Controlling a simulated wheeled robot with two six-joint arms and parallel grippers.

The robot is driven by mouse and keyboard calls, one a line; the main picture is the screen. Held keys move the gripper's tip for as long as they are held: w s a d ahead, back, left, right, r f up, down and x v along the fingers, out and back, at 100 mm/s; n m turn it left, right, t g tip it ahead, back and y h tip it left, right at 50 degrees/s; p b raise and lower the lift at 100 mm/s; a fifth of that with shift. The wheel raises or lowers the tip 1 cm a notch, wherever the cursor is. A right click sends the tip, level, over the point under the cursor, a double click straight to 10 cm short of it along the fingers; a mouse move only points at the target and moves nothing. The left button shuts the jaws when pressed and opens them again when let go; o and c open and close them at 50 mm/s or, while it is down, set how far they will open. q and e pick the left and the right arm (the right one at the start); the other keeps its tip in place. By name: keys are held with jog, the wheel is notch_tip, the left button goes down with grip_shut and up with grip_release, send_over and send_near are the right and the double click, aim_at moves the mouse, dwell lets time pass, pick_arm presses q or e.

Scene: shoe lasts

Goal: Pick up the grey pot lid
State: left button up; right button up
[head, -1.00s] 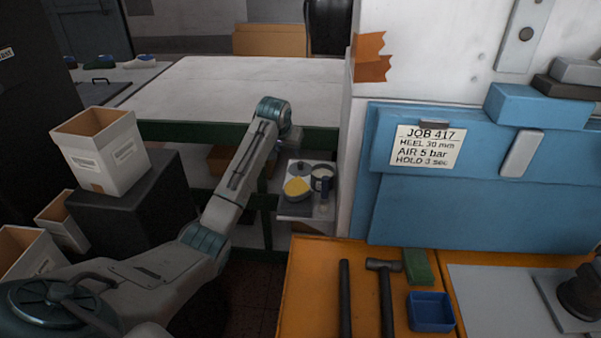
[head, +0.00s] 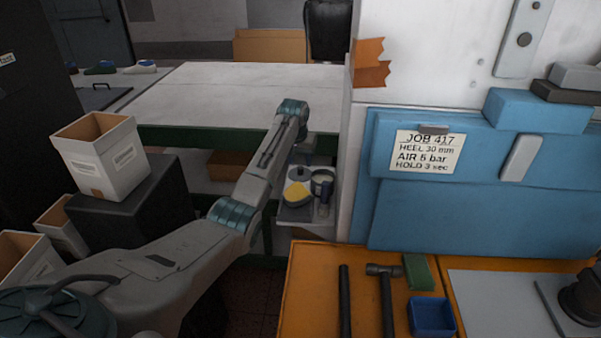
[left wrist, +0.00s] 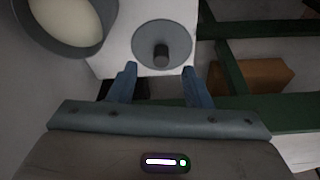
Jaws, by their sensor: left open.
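The grey pot lid (left wrist: 162,44) is a round disc with a dark upright knob, lying on a white surface in the left wrist view. In the head view the lid (head: 299,173) is small, at the back of a small shelf beside the workbench. My left gripper (left wrist: 157,72) is open and empty. Its two blue fingers point toward the lid, spread to either side of the knob's line, and I see no contact. In the head view my left arm reaches over the shelf and its gripper is mostly hidden. My right gripper is out of view.
A grey pot with pale contents (left wrist: 72,20) stands left of the lid in the wrist view. A yellow item (head: 297,194) sits in front of the lid on the shelf (head: 296,214). Green frame bars (left wrist: 250,108) and the white machine wall (head: 345,170) flank the space.

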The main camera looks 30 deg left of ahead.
aim_at(300, 168)
pick_arm(q)
jog(key=x, duration=0.4)
jog(key=shift+f+p, duration=0.15)
jog(key=shift+p, duration=0.15)
jog(key=shift+s, duration=0.1)
jog(key=shift+c, duration=0.5)
jog(key=shift+a, duration=0.1)
grip_shut()
